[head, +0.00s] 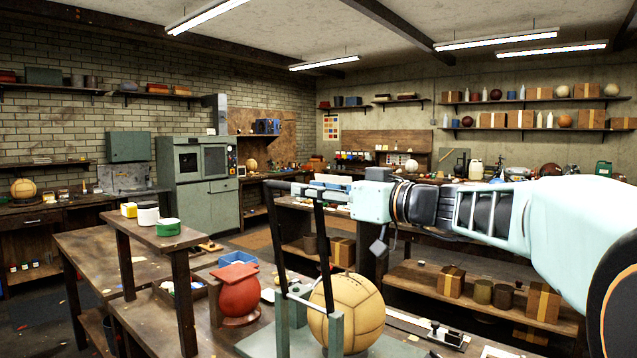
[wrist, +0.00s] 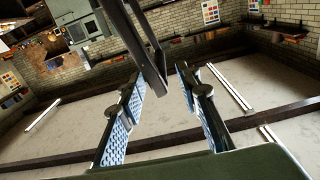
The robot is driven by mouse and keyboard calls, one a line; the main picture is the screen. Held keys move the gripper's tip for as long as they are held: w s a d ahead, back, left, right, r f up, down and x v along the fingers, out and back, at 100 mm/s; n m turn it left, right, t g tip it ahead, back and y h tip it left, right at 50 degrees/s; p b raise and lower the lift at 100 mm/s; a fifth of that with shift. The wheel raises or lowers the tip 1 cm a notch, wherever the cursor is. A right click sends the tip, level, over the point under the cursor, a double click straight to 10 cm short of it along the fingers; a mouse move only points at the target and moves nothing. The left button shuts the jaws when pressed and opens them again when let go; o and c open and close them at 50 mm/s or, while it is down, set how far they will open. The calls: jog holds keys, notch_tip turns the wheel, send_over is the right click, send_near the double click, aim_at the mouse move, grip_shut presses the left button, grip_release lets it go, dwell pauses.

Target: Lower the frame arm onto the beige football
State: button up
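The beige football (head: 350,308) sits in a pale grey-green stand (head: 282,328), partly hidden by its posts. The dark frame arm (head: 323,238) is raised, its two bars standing nearly upright from the stand, above and left of the football. My gripper (head: 303,188) is level with the top of the frame arm and points left. In the wrist view, the frame arm (wrist: 138,40) reaches between the two patterned fingers (wrist: 160,78). The fingers are apart, with a visible gap to the right-hand finger. I cannot tell whether the left-hand finger touches the bar.
A red ball-shaped object (head: 240,293) stands left of the stand. A small wooden riser (head: 150,228) bears several pots. A shelved bench (head: 410,275) with boxes stands under my arm. The air above the football is clear beside the bars.

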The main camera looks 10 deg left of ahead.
jog(key=p+x, duration=0.1)
jog(key=x, duration=0.3)
jog(key=shift+w, duration=0.1)
jog(key=shift+c, duration=0.4)
grip_shut()
